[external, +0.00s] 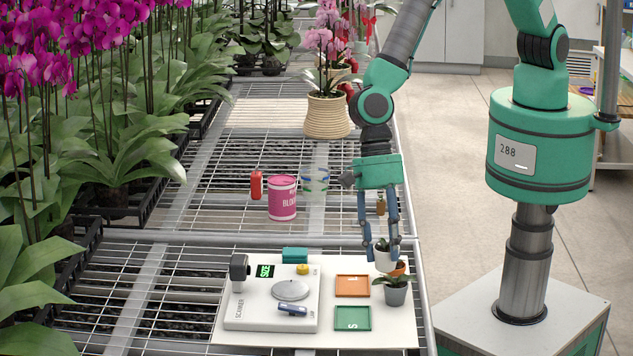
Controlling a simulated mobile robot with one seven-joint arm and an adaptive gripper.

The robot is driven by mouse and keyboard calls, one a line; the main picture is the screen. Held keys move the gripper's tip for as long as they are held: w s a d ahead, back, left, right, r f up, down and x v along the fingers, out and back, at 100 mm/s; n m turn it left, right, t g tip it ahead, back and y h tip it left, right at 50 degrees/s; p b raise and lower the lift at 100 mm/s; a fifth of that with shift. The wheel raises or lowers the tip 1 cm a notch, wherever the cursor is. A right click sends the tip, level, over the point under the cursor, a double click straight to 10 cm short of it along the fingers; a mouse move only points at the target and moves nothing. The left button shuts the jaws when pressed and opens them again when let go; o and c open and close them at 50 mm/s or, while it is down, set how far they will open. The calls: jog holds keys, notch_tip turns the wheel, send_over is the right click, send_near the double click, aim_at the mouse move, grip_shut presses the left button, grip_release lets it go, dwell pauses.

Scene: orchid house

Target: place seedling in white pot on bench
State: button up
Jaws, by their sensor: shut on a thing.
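My gripper (382,256) points down, its two blue fingers on either side of a small white pot (383,262) with a green seedling (382,243) in it. The fingers are shut on the white pot. It looks upright, near the back right corner of the white board (235,338) on the mesh bench (150,262). I cannot tell whether its base touches anything. A terracotta pot (398,268) and a grey pot with a leafy plant (396,296) are close in front and partly overlap the view of its lower right side.
On the board are a scale (272,318), an orange tray (352,286), a green tray (351,318), a teal block (295,254) and a yellow piece (303,269). A pink can (282,198) and red bottle (256,185) stand behind. Bare mesh lies left of the board.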

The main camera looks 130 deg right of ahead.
jog(key=w+a, duration=0.2)
jog(key=a, duration=0.3)
jog(key=shift+a+n, duration=0.35)
jog(key=shift+n, duration=0.05)
jog(key=shift+f, duration=0.1)
jog(key=shift+f, duration=3.05)
jog(key=shift+f+b, duration=0.5)
jog(key=shift+f, duration=1.35)
jog(key=shift+s+f, duration=0.1)
jog(key=shift+f, duration=0.05)
jog(key=o, duration=1.2)
